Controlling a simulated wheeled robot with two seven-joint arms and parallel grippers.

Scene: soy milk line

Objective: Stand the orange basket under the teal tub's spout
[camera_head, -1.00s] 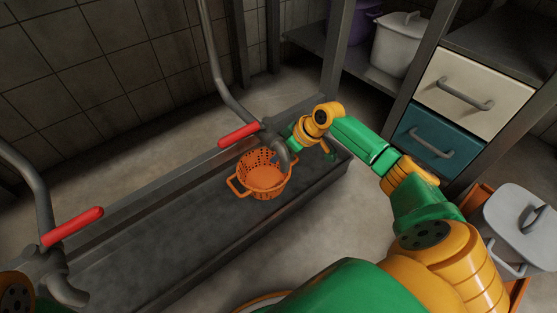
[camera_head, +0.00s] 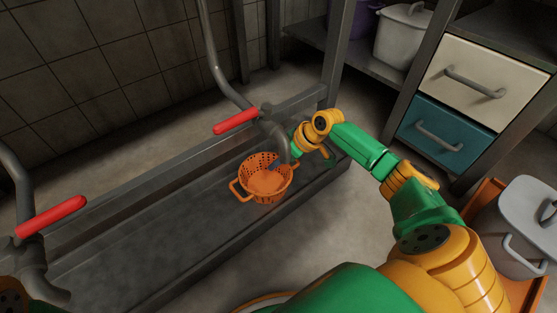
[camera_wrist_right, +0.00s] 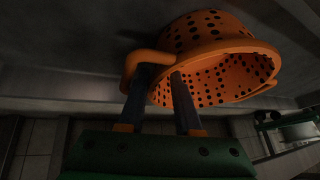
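The orange basket (camera_head: 264,194) is perforated and has loop handles. In the head view it is upright over the grey trough, in front of a grey tap. I cannot tell whether its base touches the trough. My right gripper (camera_head: 279,163) is at its far right side, partly hidden by the tap. In the right wrist view the fingers (camera_wrist_right: 163,72) are at one handle of the basket (camera_wrist_right: 235,78), which moves with the gripper, so it appears shut on it. My left gripper is out of view. No teal tub or its spout is visible.
The trough (camera_head: 170,255) runs diagonally, with red-levered taps (camera_head: 237,121) above it. A teal drawer (camera_head: 440,134) and a cream drawer (camera_head: 474,82) stand at right. A lidded white pot (camera_head: 518,225) is on an orange stand at lower right. Bare floor lies between.

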